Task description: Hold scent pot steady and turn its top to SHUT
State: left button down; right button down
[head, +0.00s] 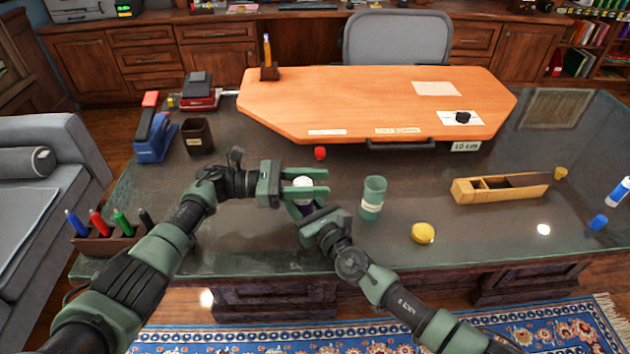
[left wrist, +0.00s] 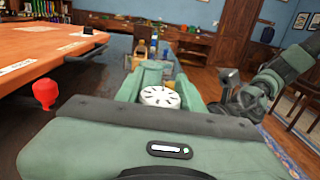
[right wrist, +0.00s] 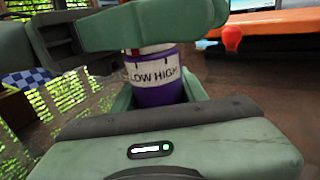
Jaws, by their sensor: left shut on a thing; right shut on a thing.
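The scent pot has a white slotted top (head: 303,183), which also shows in the left wrist view (left wrist: 160,97). Its purple body (right wrist: 158,94) carries a white band reading "LOW HIGH" in the right wrist view. My left gripper (head: 311,182) comes in from the left, high on the pot, shut with its fingers on either side of the top. My right gripper (head: 303,208) is below it, shut on the purple body. The pot looks upright. The left fingers partly cover the upper pot in the right wrist view. No SHUT mark is readable.
A green cup (head: 373,199) and a yellow disc (head: 423,233) are to the right on the dark desk. A small red object (head: 320,153) lies behind the pot, before the raised orange board (head: 370,100). A marker stand (head: 104,238) is at left, a wooden box (head: 480,192) at right.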

pick_arm(q)
jog(key=shift+s+a+f+m+g, duration=0.1)
jog(key=shift+m+g, duration=0.2)
jog(key=shift+g, duration=0.3)
jog(key=c, duration=0.9)
grip_release()
jog(key=shift+a, duration=0.1)
jog(key=a, duration=0.7)
jog(key=shift+w+a, duration=0.15)
jog(key=shift+w, duration=0.25)
